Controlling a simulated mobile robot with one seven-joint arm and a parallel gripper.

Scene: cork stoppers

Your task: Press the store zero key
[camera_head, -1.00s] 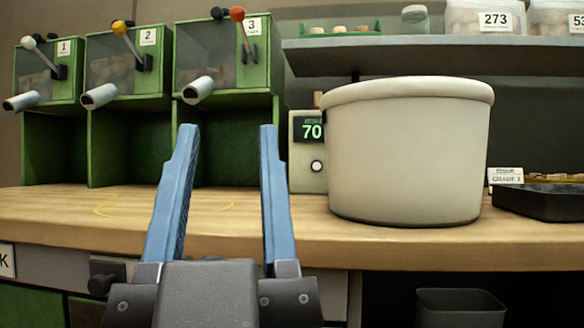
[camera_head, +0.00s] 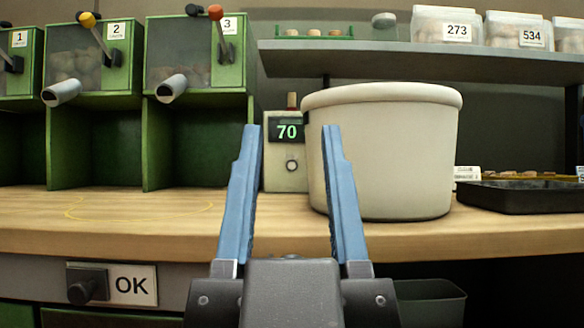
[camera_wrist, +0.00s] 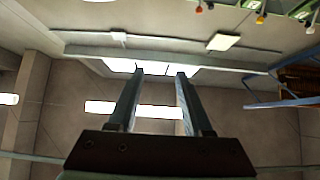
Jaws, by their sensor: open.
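A small pale box (camera_head: 285,182) stands on the bench beside a large cream tub. It has a dark display (camera_head: 286,132) reading 70 in green and a round pale button (camera_head: 291,165) with a dark rim below it. I cannot read any label naming a store zero key. My gripper (camera_head: 291,130) is open and empty, its two blue fingers pointing up in front of the bench. In the head view the box shows between the fingers. In the wrist view my gripper (camera_wrist: 156,72) has only ceiling and wall between its fingers.
The cream tub (camera_head: 385,155) stands close right of the box, partly behind my right finger. Green dispensers (camera_head: 200,55) with levers stand at left. A dark tray (camera_head: 520,197) lies right. A knob (camera_head: 88,286) beside an OK sign (camera_head: 132,286) is on the bench front.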

